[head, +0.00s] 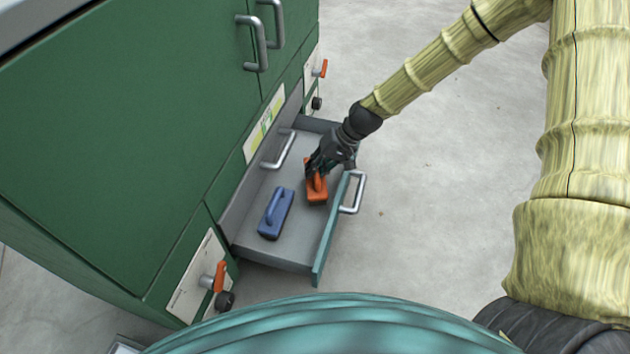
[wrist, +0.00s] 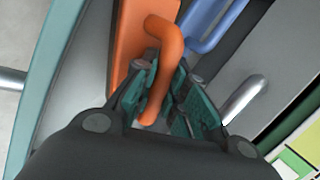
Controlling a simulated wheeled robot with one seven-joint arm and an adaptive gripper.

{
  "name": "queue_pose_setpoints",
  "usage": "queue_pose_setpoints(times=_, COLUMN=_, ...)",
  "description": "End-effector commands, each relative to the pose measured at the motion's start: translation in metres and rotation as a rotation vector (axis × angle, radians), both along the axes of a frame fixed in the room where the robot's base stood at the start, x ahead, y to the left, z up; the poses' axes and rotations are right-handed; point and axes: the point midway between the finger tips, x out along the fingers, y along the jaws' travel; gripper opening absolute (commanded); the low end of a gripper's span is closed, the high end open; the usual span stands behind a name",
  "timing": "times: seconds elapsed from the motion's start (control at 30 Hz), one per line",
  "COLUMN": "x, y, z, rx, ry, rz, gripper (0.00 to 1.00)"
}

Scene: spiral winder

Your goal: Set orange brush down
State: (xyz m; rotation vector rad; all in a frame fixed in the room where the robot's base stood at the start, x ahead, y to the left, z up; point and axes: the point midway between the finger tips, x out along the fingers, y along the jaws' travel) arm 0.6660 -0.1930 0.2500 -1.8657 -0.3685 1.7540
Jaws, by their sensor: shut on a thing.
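The orange brush (head: 317,193) is in the open drawer (head: 262,247), toward its front side. My gripper (head: 318,170) reaches down from the upper right and is shut on the brush's handle. In the wrist view the fingers of my gripper (wrist: 172,105) close around the curved handle of the orange brush (wrist: 132,50). I cannot tell whether the brush's base touches the drawer floor. Part of the brush is hidden by the fingers.
A blue brush (head: 275,213) lies in the drawer, left of the orange one. It also shows in the wrist view (wrist: 200,22). The drawer's teal front (head: 328,235) has a metal handle (head: 354,192). The green cabinet (head: 130,130) stands to the left. Open grey floor lies to the right.

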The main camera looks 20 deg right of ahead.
Motion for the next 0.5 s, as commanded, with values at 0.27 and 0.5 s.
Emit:
queue_pose_setpoints(times=0.27, x=0.000, y=0.000, z=-0.029, rx=0.000, ry=0.000, rz=0.000, gripper=0.00)
queue_pose_setpoints(times=0.5, x=0.000, y=0.000, z=-0.036, rx=0.000, ry=-0.001, rz=0.000, gripper=0.00)
